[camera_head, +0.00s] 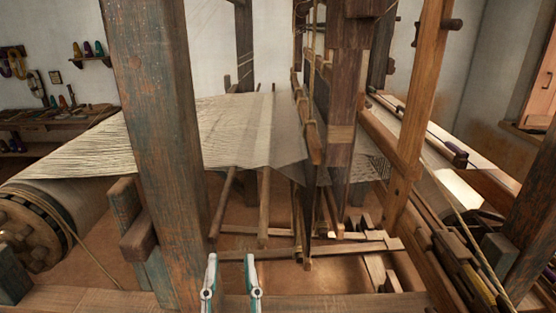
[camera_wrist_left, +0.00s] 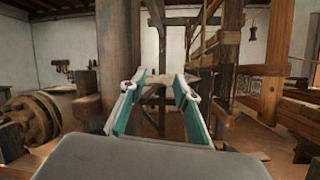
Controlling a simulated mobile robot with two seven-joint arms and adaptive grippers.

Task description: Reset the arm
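My left gripper (camera_head: 231,276) shows at the bottom centre of the head view, with two teal-padded fingers standing apart. It is open, and nothing shows between the fingers. In the left wrist view the same gripper (camera_wrist_left: 158,84) has its fingers spread, pointing toward the loom's frame and the cloth beyond. It appears to touch nothing. My right gripper is in neither view.
A thick worn post (camera_head: 165,150) rises just left of my left gripper. The warp sheet (camera_head: 215,130) stretches from the warp roller (camera_head: 75,205) to the hanging loom parts (camera_head: 310,120). Treadle bars (camera_head: 300,246) lie low behind the gripper. A slanted wooden post (camera_head: 420,100) stands at right.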

